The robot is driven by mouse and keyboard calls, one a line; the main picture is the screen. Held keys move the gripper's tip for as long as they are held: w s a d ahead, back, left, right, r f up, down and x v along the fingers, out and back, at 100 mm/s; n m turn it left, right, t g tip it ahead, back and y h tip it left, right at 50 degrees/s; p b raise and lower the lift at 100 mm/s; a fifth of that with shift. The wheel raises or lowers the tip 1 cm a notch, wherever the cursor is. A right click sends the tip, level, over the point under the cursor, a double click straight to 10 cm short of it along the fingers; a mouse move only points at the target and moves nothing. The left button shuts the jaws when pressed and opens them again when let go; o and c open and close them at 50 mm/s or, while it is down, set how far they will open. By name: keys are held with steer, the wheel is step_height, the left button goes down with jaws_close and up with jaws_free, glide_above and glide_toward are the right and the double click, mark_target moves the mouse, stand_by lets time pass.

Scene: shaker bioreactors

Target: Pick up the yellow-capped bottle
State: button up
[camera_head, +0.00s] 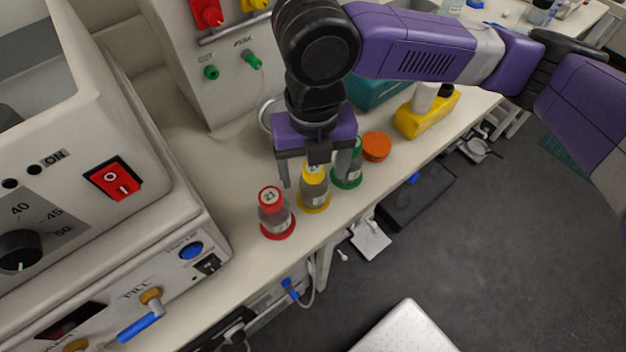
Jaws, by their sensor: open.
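The yellow-capped bottle (314,190) stands upright on the bench between two other bottles, its top partly covered by my gripper. My gripper (313,178) points down with its two fingers apart, over or just behind the yellow-capped bottle; one finger shows left of it and the other to its right. I cannot tell the exact depth between the fingers and the bottle. No thing is held in the fingers.
A red-capped bottle (275,213) marked 21 stands close on the left, and a green-capped bottle (348,171) close on the right. An orange lid (376,146) and a yellow block (427,114) lie further right. Machines fill the left; the bench's front edge is near.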

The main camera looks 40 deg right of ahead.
steer(key=shift+f, duration=0.95)
jaws_close()
steer(key=shift+r, duration=0.1)
